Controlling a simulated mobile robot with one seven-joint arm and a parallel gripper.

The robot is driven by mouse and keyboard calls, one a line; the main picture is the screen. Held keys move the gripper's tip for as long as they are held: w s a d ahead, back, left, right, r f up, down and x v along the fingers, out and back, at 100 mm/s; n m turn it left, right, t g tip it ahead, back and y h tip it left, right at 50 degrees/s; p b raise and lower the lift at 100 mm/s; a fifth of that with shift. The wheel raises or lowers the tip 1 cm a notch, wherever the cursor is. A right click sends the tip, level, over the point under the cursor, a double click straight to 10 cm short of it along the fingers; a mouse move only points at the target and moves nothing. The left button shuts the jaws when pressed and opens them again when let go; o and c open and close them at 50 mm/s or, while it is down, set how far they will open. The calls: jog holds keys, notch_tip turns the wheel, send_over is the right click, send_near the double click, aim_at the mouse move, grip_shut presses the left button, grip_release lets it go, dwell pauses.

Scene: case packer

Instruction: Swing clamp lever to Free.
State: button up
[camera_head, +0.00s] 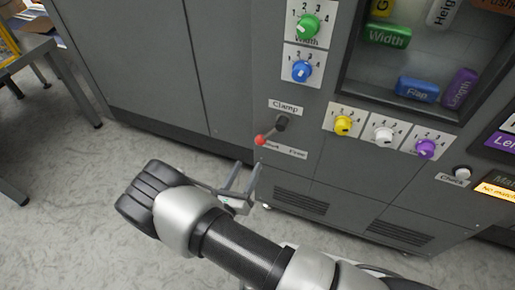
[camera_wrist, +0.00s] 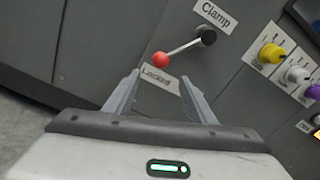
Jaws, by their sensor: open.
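The clamp lever (camera_head: 270,131) is on the front of the grey machine under a "Clamp" label. It has a black pivot, a metal rod and a red ball end. The rod points down-left, with the red ball by the left part of the lower label; "Free" is at that label's right. In the wrist view the lever's red ball (camera_wrist: 160,60) is near the "Locked" label, ahead of the fingertips. My gripper (camera_head: 248,168) is open and empty, just below and left of the ball, not touching it. In the wrist view its fingers (camera_wrist: 158,80) are spread below the ball.
Yellow (camera_head: 343,125), white (camera_head: 383,134) and purple (camera_head: 426,149) knobs project to the lever's right. Green (camera_head: 307,26) and blue (camera_head: 302,70) knobs are above. A windowed bay (camera_head: 418,60) holds coloured labelled blocks. A table (camera_head: 35,55) stands at far left, with open floor before it.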

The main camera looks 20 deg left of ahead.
aim_at(270, 133)
jog(key=w, duration=1)
jog(key=shift+d+b, duration=0.45)
grip_shut()
